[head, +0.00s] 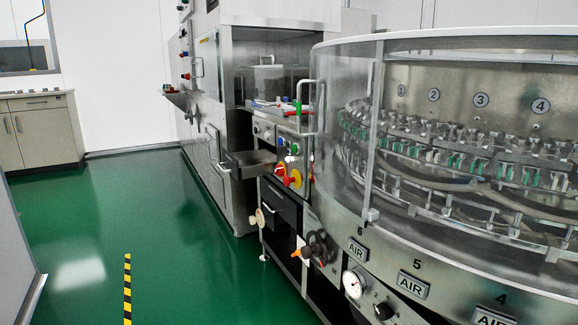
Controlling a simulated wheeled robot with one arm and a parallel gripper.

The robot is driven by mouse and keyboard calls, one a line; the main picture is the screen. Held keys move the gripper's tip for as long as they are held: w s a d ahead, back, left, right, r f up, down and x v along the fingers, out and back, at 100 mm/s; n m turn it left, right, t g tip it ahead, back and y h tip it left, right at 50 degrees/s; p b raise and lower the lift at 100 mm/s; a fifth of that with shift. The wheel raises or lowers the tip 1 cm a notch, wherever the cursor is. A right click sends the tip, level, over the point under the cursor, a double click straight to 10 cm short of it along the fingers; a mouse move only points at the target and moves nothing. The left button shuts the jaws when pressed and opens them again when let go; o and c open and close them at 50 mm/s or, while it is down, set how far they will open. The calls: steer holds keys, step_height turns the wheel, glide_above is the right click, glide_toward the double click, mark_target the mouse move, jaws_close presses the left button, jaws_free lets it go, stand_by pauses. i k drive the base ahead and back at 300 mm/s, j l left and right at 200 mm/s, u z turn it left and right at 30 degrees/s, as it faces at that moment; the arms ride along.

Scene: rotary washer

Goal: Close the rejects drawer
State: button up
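A metal drawer (249,158) sticks out open from the steel machine in the middle of the head view, with a pale handle at its left front end. I take it for the rejects drawer, but I can read no label on it. Its inside is mostly hidden at this angle. Below and to its right is a dark front panel (279,205) with a light bar handle, which looks shut. My gripper is not in view.
The round washer (458,150) with a clear guard fills the right side. Red, yellow and blue controls (288,172) sit beside the drawer. A small shelf (174,97) juts out farther back. Green floor (140,220) on the left is clear, with a yellow-black stripe.

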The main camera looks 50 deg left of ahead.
mark_target(242, 165)
steer(key=u, duration=2.2)
steer(key=i+j+u, duration=0.15)
steer(key=i+j, duration=0.05)
steer(key=i, duration=0.1)
